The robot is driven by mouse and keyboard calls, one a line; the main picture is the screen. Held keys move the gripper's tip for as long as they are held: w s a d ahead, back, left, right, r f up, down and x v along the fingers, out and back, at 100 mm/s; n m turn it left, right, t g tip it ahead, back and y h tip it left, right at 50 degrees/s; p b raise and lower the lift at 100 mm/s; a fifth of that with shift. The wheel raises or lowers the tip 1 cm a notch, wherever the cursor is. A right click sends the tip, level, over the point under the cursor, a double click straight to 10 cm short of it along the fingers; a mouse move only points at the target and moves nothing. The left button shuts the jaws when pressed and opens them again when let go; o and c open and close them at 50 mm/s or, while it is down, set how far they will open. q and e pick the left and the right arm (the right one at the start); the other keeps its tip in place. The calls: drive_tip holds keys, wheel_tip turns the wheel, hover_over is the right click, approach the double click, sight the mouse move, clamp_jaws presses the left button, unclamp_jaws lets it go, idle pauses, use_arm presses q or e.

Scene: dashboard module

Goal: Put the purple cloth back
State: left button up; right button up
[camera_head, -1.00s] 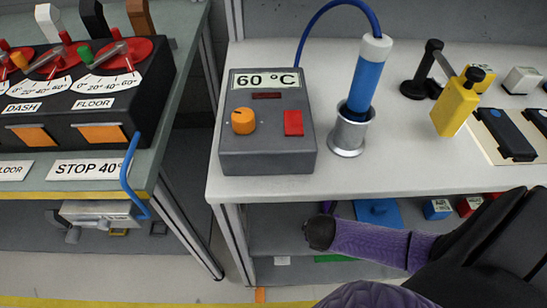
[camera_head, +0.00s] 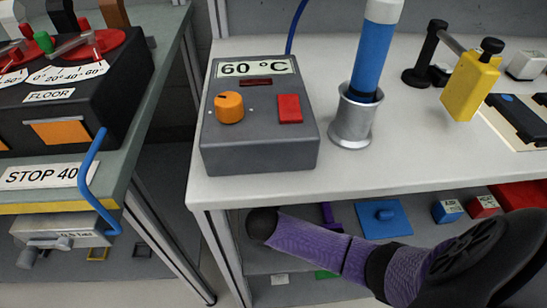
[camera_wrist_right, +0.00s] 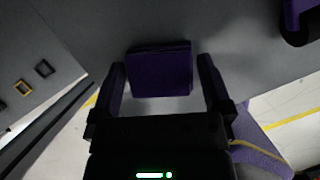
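A dark purple folded cloth (camera_wrist_right: 160,72) shows in the right wrist view, between and just beyond the fingertips of my right gripper (camera_wrist_right: 163,75). The fingers stand wide apart, with a narrow gap to the cloth on the right side. I cannot tell whether the left finger touches it. In the head view my purple and black right arm reaches in from the lower right, in front of the lower shelf, and I cannot make out its gripper there. My left gripper is not in view.
The white bench top (camera_head: 440,165) carries a grey 60 °C box (camera_head: 262,145), a blue tool in a metal holder (camera_head: 352,118) and a yellow block (camera_head: 468,88). A blue tray (camera_head: 384,222) lies on the shelf below. A gap separates the two benches.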

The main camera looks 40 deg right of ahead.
drive_tip(key=p+v, duration=0.5)
drive_tip(key=v, duration=0.2)
drive_tip(key=shift+r, duration=0.2)
